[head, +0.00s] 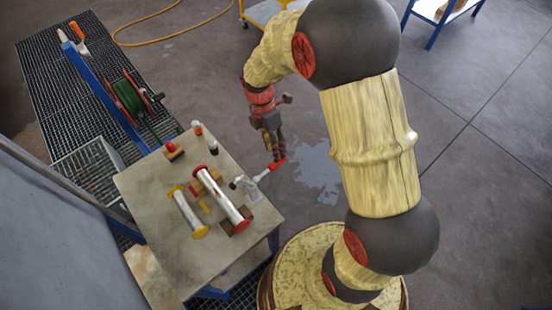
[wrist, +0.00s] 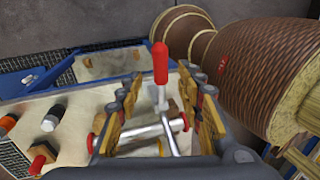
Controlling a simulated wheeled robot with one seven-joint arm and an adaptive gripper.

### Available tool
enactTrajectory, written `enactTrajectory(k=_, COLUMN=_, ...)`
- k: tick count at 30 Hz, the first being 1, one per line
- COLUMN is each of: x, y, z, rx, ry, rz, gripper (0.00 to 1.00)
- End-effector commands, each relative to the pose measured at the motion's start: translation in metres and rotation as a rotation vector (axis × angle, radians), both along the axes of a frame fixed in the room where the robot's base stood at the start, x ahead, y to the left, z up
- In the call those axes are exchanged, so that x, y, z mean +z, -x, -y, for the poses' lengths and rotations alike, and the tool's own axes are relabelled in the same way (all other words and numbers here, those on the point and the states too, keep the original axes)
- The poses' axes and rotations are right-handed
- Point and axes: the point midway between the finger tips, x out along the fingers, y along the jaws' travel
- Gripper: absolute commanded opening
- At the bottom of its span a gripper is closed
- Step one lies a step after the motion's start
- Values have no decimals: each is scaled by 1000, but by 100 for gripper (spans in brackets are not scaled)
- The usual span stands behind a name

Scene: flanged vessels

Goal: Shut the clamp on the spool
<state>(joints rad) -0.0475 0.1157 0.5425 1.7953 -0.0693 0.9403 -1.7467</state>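The toggle clamp (head: 249,187) is a grey metal piece with a red handle (head: 277,164), at the right side of the table by the red-ended spool (head: 222,198). The handle points outward past the table edge. My gripper (head: 276,153) is at the handle. In the wrist view the red handle (wrist: 160,63) stands up between my spread fingers (wrist: 157,100), with gaps on both sides. A silver spool tube (wrist: 150,130) lies behind the clamp's grey arm. I cannot tell whether a finger touches the handle.
A yellow-ended spool (head: 187,212) lies to the left on the table (head: 150,187). A red-topped block (head: 173,150), an orange-capped cylinder (head: 197,129) and a black-and-white cylinder (head: 213,148) stand at the back. A green hose reel (head: 129,97) is beyond.

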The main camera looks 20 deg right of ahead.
Motion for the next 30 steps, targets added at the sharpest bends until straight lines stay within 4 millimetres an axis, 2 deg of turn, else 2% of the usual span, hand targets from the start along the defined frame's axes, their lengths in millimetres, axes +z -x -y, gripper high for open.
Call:
enactTrajectory(k=1, x=-10, y=3, z=1, rx=0, ry=0, rz=-4, gripper=37)
enactTrajectory(k=6, x=-34, y=9, z=2, rx=-1, ry=0, rz=-3, gripper=37)
enactTrajectory(k=12, x=-51, y=13, z=4, rx=-2, ry=1, rz=-1, gripper=37)
enactTrajectory(k=22, x=-53, y=14, z=4, rx=-2, ry=1, rz=-1, gripper=37)
enactTrajectory(k=30, x=-53, y=14, z=4, rx=-2, ry=1, rz=-1, gripper=21)
